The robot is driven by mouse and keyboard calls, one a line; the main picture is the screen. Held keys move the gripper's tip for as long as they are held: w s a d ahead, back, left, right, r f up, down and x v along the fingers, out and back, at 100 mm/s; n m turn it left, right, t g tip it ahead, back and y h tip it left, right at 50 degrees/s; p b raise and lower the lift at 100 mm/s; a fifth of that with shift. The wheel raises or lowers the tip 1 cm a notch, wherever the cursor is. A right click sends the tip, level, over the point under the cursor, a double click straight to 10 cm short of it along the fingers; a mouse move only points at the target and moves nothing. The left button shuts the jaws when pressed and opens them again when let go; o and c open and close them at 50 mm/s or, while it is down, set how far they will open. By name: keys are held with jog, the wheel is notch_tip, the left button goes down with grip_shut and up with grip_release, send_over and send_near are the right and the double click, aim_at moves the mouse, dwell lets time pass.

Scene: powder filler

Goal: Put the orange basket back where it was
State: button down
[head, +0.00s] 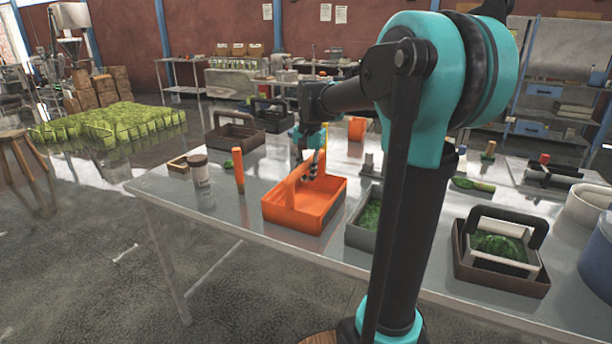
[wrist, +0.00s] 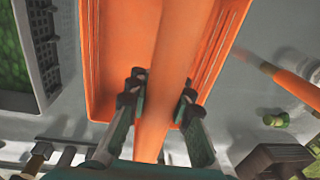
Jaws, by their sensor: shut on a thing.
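The orange basket (head: 312,212) is on or just above the metal table, near its front edge in the head view; I cannot tell whether its bottom touches the table. It looks empty and roughly level. Its handle arches over the middle. My gripper (head: 314,165) is at the top of the handle. In the wrist view the orange basket (wrist: 115,60) fills the middle, and my gripper (wrist: 160,95) has one finger on each side of the handle, shut on it. My arm hides part of the table to the right.
A grey tray of green powder (head: 370,215) stands close to the basket's right. An orange-topped stick (head: 238,170) and a jar (head: 199,170) stand to its left. A dark basket with a white frame (head: 500,265) is farther right. Dark baskets (head: 235,132) stand behind.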

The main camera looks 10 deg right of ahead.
jog(key=shift+f, duration=0.1)
jog(key=c, duration=1.3)
grip_release()
jog(key=shift+c, duration=0.2)
jog(key=r, duration=1.2)
jog(key=shift+s+d+r, duration=0.1)
jog(key=shift+s+d, duration=0.25)
jog(key=shift+d, duration=0.05)
